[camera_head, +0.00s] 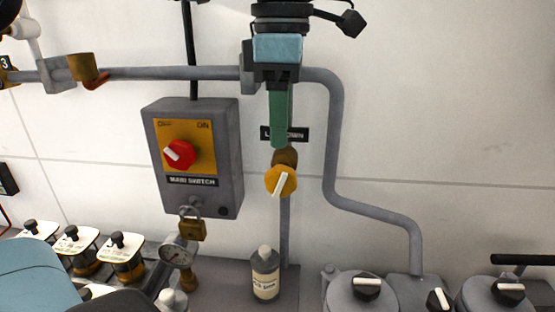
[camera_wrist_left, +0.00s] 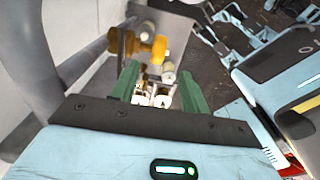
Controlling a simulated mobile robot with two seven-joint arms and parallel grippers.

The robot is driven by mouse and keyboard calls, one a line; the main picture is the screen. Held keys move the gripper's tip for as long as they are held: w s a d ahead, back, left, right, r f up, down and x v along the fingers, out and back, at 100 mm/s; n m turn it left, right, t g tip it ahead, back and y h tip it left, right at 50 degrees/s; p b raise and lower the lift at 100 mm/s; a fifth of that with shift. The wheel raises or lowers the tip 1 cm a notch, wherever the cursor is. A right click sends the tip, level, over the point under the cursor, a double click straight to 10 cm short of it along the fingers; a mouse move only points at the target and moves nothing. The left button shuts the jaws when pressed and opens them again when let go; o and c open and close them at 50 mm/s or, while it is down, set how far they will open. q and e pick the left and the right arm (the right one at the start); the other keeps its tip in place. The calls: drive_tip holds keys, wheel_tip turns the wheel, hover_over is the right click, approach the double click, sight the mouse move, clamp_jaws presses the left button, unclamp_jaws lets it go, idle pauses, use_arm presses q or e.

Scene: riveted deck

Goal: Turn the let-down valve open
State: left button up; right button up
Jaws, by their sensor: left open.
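The let-down valve is a brass body with a round yellow knob (camera_head: 281,180) bearing a white pointer bar, which tilts slightly right of vertical. It sits below a black label (camera_head: 270,134), partly hidden by my gripper. My left gripper (camera_head: 280,142) reaches down from the top in the head view, its green fingers lined up with each other just above the knob. In the left wrist view the fingers (camera_wrist_left: 160,82) are spread and empty. My right gripper is not in view.
A grey pipe (camera_head: 333,150) bends down at the right.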

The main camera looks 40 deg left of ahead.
sight(275, 168)
use_arm(q)
drive_tip(key=shift+a+f, duration=0.1)
drive_tip(key=shift+f, duration=0.5)
drive_tip(key=shift+f+p, duration=0.35)
drive_tip(key=shift+f, duration=3)
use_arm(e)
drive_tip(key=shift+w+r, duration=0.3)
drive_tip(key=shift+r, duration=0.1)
